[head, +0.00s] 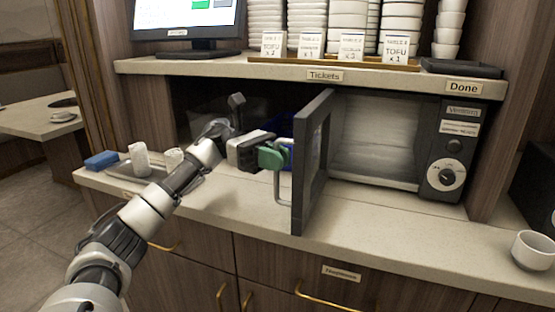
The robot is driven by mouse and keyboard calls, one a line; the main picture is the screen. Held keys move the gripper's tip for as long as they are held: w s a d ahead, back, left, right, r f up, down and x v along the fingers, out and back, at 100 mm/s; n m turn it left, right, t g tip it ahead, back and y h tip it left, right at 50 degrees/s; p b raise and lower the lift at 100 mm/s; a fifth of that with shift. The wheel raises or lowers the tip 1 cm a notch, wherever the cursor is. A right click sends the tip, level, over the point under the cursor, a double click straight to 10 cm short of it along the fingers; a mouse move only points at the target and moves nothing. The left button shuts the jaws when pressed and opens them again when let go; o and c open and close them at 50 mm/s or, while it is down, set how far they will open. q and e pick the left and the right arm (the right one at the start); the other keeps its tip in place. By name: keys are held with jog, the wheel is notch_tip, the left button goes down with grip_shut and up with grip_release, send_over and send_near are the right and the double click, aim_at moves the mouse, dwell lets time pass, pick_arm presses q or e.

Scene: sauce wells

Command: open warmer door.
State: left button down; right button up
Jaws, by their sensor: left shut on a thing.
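The warmer (452,150) stands under the shelf, with a dial on its right panel. Its door (312,165) is swung out toward me, about square to the front, and the pale inside (380,135) shows. My left gripper (284,156), with green fingers, is shut on the door handle (279,190) on the door's left side. The fingers partly cover the upper handle. My right gripper is not in view.
A shelf above holds stacked bowls (348,15), ticket cards and a monitor (187,18). A blue sponge (101,160) and white cups (139,158) lie at the counter's left. A white bowl (534,250) stands at the right. The counter front is clear.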

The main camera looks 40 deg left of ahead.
pick_arm(q)
jog(key=shift+r, duration=0.1)
jog(key=c, duration=1.2)
grip_release()
jog(key=a, duration=1)
jog(key=shift+w+a, duration=0.3)
jog(key=shift+a, duration=0.1)
